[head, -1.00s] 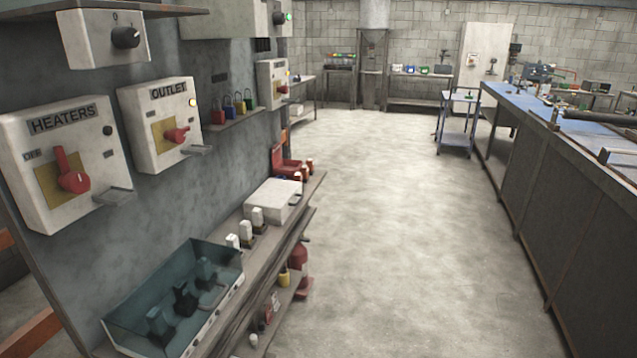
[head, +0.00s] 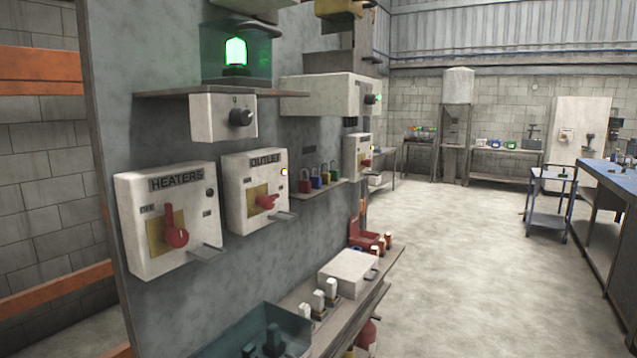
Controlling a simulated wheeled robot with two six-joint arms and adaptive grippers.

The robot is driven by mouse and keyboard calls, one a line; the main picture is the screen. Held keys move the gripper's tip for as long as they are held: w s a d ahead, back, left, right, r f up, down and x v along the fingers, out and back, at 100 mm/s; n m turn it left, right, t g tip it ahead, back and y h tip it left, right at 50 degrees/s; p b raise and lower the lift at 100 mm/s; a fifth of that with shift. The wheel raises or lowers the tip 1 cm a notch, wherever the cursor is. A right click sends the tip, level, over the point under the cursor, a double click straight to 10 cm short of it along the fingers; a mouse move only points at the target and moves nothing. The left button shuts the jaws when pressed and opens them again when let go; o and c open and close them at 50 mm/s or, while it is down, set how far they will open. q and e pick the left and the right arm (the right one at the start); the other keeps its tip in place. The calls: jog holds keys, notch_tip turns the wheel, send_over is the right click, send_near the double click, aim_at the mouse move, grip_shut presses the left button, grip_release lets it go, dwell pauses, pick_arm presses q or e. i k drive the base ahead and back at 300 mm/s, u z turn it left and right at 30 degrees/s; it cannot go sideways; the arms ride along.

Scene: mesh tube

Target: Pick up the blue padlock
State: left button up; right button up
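The blue padlock (head: 316,180) stands on a small shelf (head: 322,190) on the grey panel, to the right of the OUTLET switch box. It is second from the left in a row, between a red padlock (head: 305,184) and a green padlock (head: 325,177). A yellow padlock (head: 334,173) stands at the right end of the row. The blue padlock looks upright with its shackle on top. Neither of my grippers is in view.
The HEATERS box (head: 168,220) and the OUTLET box (head: 254,190) stick out from the panel (head: 120,100), with handles projecting. A lower shelf (head: 345,310) holds a white box (head: 347,274) and small white-topped items. Open floor (head: 450,250) lies to the right.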

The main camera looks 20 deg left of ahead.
aim_at(316, 181)
jog(key=z, duration=0.15)
jog(key=k, duration=0.25)
jog(key=z, duration=2.5)
jog(key=i, duration=0.15)
jog(key=u, duration=1.45)
jog(key=i, duration=2)
jog(key=u, duration=0.45)
jog(key=i, duration=1.25)
jog(key=u, duration=1.35)
jog(key=i, duration=1.05)
jog(key=u, duration=0.95)
